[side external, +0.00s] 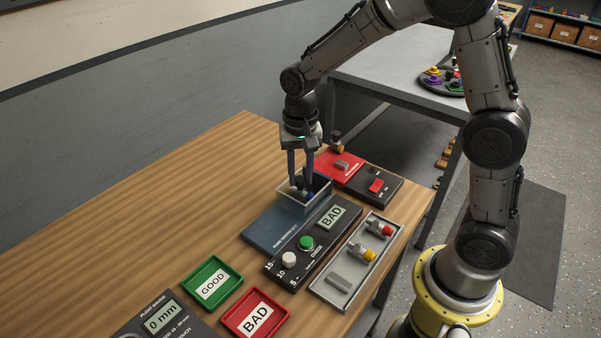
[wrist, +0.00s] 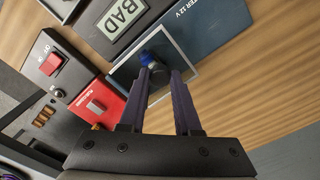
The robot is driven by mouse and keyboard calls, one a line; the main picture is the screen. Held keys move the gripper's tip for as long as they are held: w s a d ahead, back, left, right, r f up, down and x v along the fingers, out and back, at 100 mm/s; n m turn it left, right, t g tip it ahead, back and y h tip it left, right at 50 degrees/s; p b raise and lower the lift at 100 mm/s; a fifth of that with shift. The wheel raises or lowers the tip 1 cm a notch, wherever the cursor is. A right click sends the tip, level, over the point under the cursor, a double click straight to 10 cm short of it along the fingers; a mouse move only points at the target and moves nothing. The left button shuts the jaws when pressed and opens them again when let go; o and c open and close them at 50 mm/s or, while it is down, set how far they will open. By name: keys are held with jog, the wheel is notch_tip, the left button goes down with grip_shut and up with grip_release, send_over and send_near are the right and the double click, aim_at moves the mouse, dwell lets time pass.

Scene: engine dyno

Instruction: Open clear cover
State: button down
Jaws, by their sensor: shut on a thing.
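The clear cover (wrist: 189,62) is a see-through box with a pale rim on the dark blue tester base. In the side view the cover (side external: 322,194) sits at the base's far end. My gripper (side external: 300,183) points down, its fingertips within the cover's outline. In the wrist view my gripper (wrist: 164,70) has its fingers a little apart at the cover. What lies between them is hard to make out. A blue-capped part (wrist: 149,57) shows within the cover, close by the fingertips. Its lower part is hidden.
A grey tray (side external: 345,293) with red- and yellow-capped parts lies to the right. A red and black box (side external: 376,186) stands behind. Green (side external: 233,273) and red (side external: 282,325) trays are in front. The table at left is clear.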

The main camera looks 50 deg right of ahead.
jog(key=a, duration=1)
jog(key=shift+a+r, duration=0.1)
jog(key=shift+a, duration=0.05)
jog(key=c, duration=0.6)
grip_release()
notch_tip(320, 180, up, 14)
